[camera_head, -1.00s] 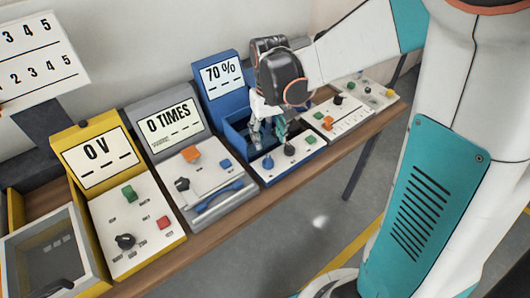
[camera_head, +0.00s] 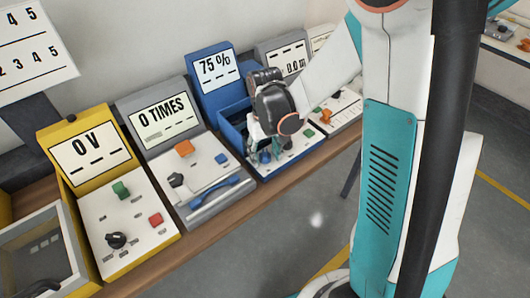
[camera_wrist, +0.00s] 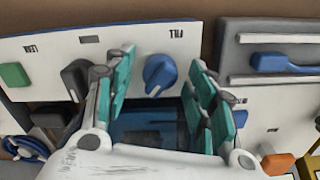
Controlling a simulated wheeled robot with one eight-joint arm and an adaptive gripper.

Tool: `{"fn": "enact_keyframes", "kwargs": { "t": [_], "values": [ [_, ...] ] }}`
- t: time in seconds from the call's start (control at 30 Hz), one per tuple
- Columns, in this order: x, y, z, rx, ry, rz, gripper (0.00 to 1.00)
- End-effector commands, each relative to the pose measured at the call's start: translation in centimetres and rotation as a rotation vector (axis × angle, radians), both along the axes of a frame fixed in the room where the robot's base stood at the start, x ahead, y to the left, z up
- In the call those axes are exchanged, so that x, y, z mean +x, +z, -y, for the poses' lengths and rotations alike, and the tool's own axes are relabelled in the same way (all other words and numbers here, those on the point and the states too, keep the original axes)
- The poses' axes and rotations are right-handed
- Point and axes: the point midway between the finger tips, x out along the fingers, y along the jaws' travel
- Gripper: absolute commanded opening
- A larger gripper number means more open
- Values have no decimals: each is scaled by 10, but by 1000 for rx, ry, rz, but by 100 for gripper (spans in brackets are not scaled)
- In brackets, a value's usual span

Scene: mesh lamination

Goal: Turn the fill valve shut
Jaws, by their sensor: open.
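The fill valve is a blue knob (camera_wrist: 159,74) on a white panel, below an upside-down "FILL" label in the wrist view. It also shows low on the blue machine (camera_head: 200,51), whose display reads 75%. My gripper (camera_wrist: 164,62) is open, with teal-padded fingers on either side of the blue knob. I see gaps between the knob and the fingers, so I cannot tell any contact. In the head view my gripper (camera_head: 264,153) is over the front panel of the blue machine and partly covers the knob.
A dark knob (camera_wrist: 75,78) and a green button (camera_wrist: 14,75) sit left of my fingers in the wrist view. The grey machine (camera_head: 160,112) with a blue handle (camera_head: 215,190) stands beside the blue one. A yellow machine (camera_head: 78,150) stands further left.

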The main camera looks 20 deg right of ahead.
Motion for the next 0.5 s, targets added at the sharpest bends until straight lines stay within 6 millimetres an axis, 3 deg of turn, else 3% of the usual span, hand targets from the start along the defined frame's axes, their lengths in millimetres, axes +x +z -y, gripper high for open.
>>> {"fn": "enact_keyframes", "kwargs": {
  "t": [0.03, 0.2, 0.5],
  "values": [
    [0, 0, 0, 0, 0, 0, 46],
    [0, 0, 0, 0, 0, 0, 8],
    [0, 0, 0, 0, 17, 0, 6]
  ]
}}
